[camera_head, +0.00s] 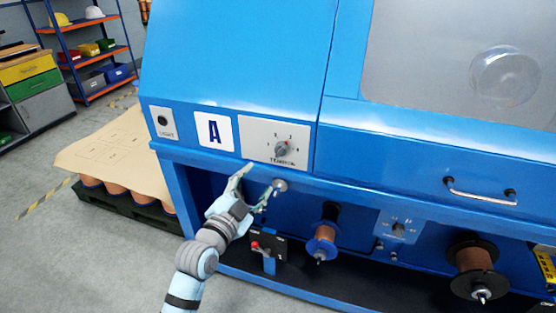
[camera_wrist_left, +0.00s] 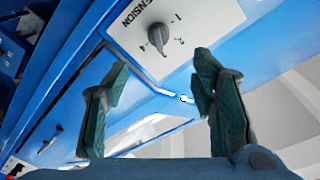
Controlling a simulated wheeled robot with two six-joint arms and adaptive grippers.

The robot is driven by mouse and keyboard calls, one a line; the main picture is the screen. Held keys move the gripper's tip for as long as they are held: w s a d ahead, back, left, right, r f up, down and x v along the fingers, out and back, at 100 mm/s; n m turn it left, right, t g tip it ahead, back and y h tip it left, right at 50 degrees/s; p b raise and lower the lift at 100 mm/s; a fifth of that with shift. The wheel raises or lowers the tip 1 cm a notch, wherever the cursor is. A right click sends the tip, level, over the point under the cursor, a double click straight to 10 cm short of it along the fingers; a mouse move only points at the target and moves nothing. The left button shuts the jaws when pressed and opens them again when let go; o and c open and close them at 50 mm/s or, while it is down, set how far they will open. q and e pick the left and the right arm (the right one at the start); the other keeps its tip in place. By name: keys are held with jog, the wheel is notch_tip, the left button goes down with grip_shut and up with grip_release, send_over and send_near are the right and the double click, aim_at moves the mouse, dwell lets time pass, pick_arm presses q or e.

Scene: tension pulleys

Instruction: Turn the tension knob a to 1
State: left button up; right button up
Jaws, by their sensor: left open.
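The tension knob (camera_head: 281,149) is a small grey dial on a white plate marked TENSION (camera_head: 300,160), beside the blue letter A label (camera_head: 214,130). My left gripper (camera_head: 259,180) is open and empty, just below the plate. In the wrist view the knob lies beyond the gap between the fingers (camera_wrist_left: 158,80), apart from them. My right gripper is not in view.
The blue machine's ledge runs below the plate. Under it are a round silver knob (camera_head: 279,186), copper spools (camera_head: 323,235), a red-tipped lever (camera_head: 257,246) and another dial (camera_head: 398,228). A door handle (camera_head: 480,193) sticks out at right. Floor is clear at left front.

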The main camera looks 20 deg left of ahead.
aim_at(278, 154)
pick_arm(q)
jog(key=w+b, duration=0.1)
jog(key=w, duration=0.3)
jog(key=w+d, duration=0.1)
jog(key=w, duration=0.3)
jog(key=w+d+b, duration=0.1)
jog(key=w, duration=0.3)
jog(key=shift+w+f+b, duration=0.2)
jog(key=shift+w+b, duration=0.1)
jog(key=shift+w, duration=0.05)
jog(key=shift+w+d+r, duration=0.1)
jog(key=shift+w+d, duration=0.05)
jog(key=shift+w, duration=0.35)
jog(key=shift+c, duration=0.3)
jog(key=c, duration=1.1)
